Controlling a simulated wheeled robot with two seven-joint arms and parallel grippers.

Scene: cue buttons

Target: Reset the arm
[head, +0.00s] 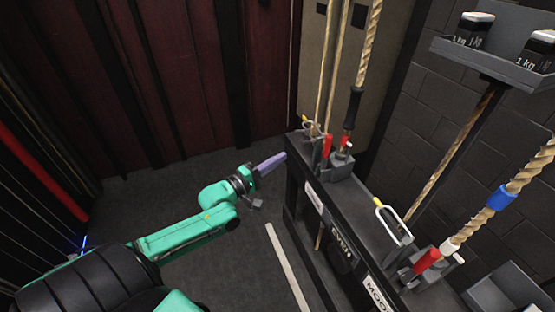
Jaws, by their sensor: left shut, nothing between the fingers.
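My left arm comes in from the lower left, green with dark joints, and reaches toward the middle of the head view. Its gripper (271,163) has pale purple fingers that are shut with nothing between them. It is held in the air over the dark floor, just left of the far end of the black rail stand (343,222), and appears apart from it. My right gripper is not in view. No buttons can be made out in this view.
The stand carries red-handled levers (327,146) (427,260), ropes (369,45) and white labels. A grey shelf (490,62) with 1 kg weights (473,30) hangs at upper right. A grey bin (505,292) is at lower right. Open floor (150,200) lies left of the stand.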

